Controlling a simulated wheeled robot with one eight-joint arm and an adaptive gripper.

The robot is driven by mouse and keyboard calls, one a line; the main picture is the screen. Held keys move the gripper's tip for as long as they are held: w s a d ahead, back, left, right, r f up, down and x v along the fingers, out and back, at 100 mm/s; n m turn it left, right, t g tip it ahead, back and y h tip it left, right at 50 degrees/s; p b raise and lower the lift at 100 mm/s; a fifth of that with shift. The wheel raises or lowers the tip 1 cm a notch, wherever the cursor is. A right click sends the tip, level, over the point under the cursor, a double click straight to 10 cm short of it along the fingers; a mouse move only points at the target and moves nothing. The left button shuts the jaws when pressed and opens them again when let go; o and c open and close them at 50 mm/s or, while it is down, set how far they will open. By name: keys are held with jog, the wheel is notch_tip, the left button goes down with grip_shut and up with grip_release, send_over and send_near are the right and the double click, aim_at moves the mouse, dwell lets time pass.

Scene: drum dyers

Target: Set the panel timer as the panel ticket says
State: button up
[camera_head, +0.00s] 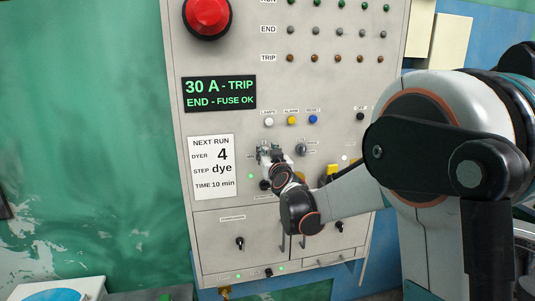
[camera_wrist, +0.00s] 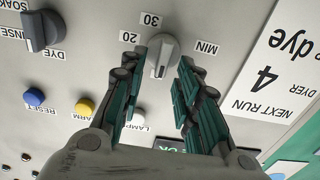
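The panel ticket (camera_head: 212,166) is a white card reading "NEXT RUN, DYER 4, STEP dye, TIME 10 min"; part of it shows upside down in the wrist view (camera_wrist: 287,85). The timer knob (camera_wrist: 161,54) is a grey pointer knob, with "30", "20" and "MIN" printed around it. Other marks are hidden, and I cannot tell its exact setting. My gripper (camera_wrist: 161,66) is open, its fingers either side of the knob, with gaps visible; I cannot tell any contact. In the head view my gripper (camera_head: 268,151) is at the panel and covers the timer.
A step selector (camera_wrist: 40,31) marked soak, rinse and dye sits beside the timer. Lamps, alarm and reset buttons (camera_head: 291,120) lie close above my gripper. A display (camera_head: 219,93) reads "30 A - TRIP, END - FUSE OK". A red mushroom button (camera_head: 207,16) is higher up.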

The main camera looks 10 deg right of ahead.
grip_shut()
jog(key=shift+m, duration=0.3)
jog(key=shift+d+f+m+b, duration=0.15)
jog(key=shift+m+b, duration=0.3)
jog(key=shift+m, duration=1.1)
jog(key=shift+d+f+m+b, duration=0.1)
jog(key=shift+d+m+b, duration=0.25)
jog(key=shift+m, duration=1.15)
jog(key=shift+d+f+m+b, duration=0.15)
jog(key=shift+m+b, duration=0.35)
jog(key=shift+m, duration=1.05)
grip_release()
jog(key=shift+r, duration=0.1)
